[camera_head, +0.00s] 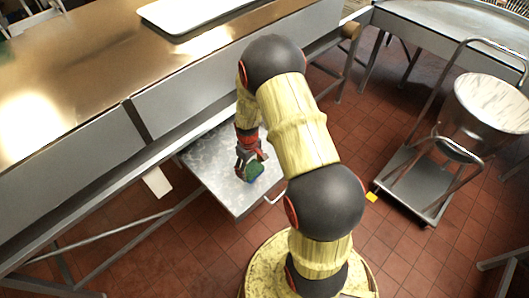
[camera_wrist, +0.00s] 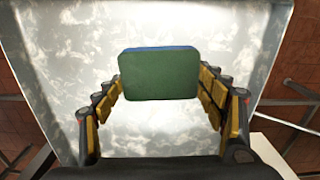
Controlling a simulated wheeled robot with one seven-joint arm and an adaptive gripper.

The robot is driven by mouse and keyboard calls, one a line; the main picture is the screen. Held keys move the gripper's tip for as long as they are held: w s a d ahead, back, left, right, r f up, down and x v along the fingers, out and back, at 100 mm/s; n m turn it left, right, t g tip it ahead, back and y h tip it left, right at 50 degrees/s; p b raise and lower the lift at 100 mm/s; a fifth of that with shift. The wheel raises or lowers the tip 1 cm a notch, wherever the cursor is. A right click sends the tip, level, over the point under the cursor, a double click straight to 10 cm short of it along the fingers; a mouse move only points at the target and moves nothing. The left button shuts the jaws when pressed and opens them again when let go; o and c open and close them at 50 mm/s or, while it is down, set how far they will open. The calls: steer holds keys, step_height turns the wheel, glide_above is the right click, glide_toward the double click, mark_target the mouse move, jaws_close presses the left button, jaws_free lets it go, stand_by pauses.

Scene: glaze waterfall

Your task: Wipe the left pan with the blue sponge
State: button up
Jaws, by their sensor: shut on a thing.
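The sponge (camera_wrist: 158,75) shows a green face and a thin blue edge in the wrist view. My gripper (camera_wrist: 160,88) is shut on it, with a finger at each side. In the head view my gripper (camera_head: 249,160) points down and the sponge (camera_head: 254,170) is at its tip, partly hidden by the fingers. I cannot tell whether the sponge touches the pan. My arm covers the pan's right part in the head view.
A long metal counter (camera_head: 75,65) with a white tray (camera_head: 185,12) on it stands above and behind the pan. A handle (camera_head: 274,199) sticks out at the pan's front. A cart (camera_head: 415,185) with a large metal bowl (camera_head: 485,110) stands at right. Tiled floor lies between.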

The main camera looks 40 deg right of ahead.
steer(key=shift+r+p, duration=0.8)
steer(key=shift+r, duration=0.75)
